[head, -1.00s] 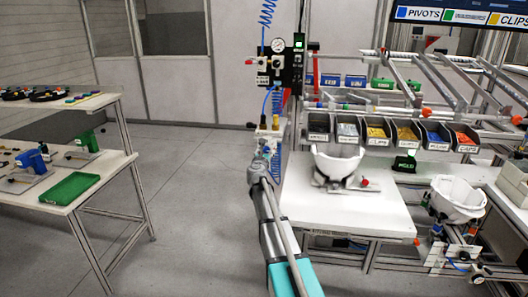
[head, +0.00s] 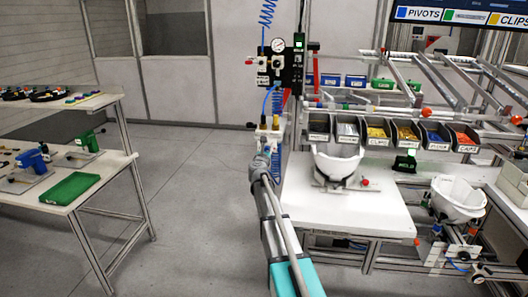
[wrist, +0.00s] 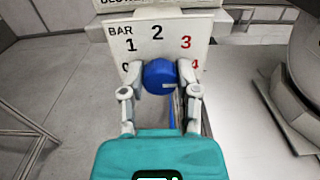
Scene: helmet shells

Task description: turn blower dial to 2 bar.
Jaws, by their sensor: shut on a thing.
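The blower dial is a round blue knob (wrist: 159,76) on a white scale plate (wrist: 198,30) in the wrist view. The plate reads BAR, with black 1 and 2 and red 3 and 4; the 0 at lower left is partly covered. A short pale mark sits on the right part of the knob's face; its exact reading is hard to tell. My gripper (wrist: 161,92) is shut on the dial, one finger on each side.
Above the panel are a pressure gauge (head: 278,45) and hoses. To the right stands a white workbench (head: 340,215) with a helmet shell (head: 336,164) and labelled bins (head: 378,130). A side table (head: 120,160) is on the left, with free floor between.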

